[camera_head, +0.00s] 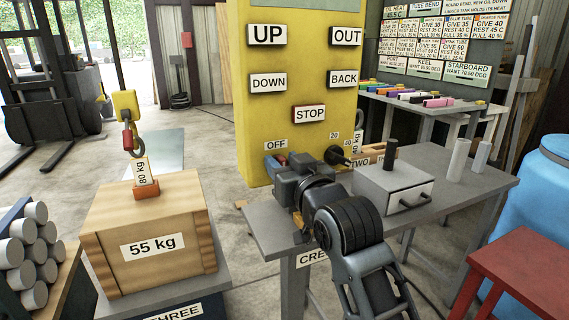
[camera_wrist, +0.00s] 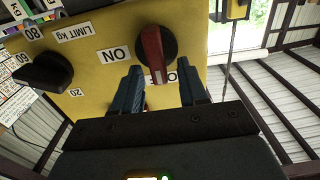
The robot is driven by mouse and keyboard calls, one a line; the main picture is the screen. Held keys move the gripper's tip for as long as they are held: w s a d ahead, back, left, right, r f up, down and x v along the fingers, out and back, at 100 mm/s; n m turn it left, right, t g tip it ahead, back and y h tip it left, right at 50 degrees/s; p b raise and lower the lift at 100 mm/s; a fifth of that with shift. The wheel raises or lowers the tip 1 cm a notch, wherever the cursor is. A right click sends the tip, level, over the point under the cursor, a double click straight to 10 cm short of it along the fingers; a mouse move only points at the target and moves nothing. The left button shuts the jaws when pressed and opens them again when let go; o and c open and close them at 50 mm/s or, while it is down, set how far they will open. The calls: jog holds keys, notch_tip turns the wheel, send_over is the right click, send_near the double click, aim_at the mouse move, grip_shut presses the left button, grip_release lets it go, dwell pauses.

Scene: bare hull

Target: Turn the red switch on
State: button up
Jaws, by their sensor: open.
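The red switch (camera_wrist: 152,50) is a red lever on a round dark base on the yellow panel (camera_wrist: 190,20). In the wrist view, which looks upside down, its lever end points toward the partly hidden OFF label (camera_wrist: 172,76), not toward the ON label (camera_wrist: 113,54). In the head view, a bit of the red switch (camera_head: 281,158) shows below the OFF label (camera_head: 276,144); my gripper hides most of it. My gripper (camera_wrist: 160,85) is open, its two blue fingers spread on either side of the lever's end. I cannot tell whether they touch it.
A black limit dial (camera_wrist: 45,72) sits on the same panel beside the switch. A grey bench (camera_head: 430,180) with a metal drawer box (camera_head: 393,188) stands under my arm. A crate marked 55 kg (camera_head: 150,245) and a hanging yellow hook (camera_head: 127,110) are at the left.

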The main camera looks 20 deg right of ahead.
grip_shut()
dwell(0.6)
jog(key=shift+d+f+m+p, duration=0.35)
jog(key=shift+m+p, duration=0.45)
jog(key=shift+m, duration=2.15)
jog(key=shift+d+f+m+p, duration=0.35)
jog(key=shift+m+p, duration=0.5)
jog(key=shift+m, duration=2.15)
jog(key=shift+d+f+m+p, duration=0.3)
jog(key=shift+m+p, duration=0.5)
jog(key=shift+m, duration=2.15)
